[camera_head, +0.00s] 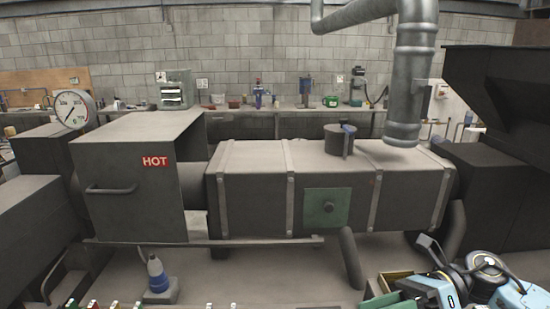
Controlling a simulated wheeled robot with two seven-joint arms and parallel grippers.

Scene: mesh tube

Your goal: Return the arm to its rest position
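Part of my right arm (487,264), light blue and black with round joints, shows in the lower right corner. It is folded in front of the machine's right end. No fingers of my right gripper can be made out, and the arm runs out of the bottom of the picture. My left arm and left gripper are not in view. I cannot tell whether the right arm touches anything near it.
A long grey machine (255,205) spans the middle, with a HOT-marked box (125,205), a gauge (72,109) and a vertical duct (412,85). A spray bottle (157,273) stands below. A wooden box (394,282) and a green item (386,302) lie beside my arm.

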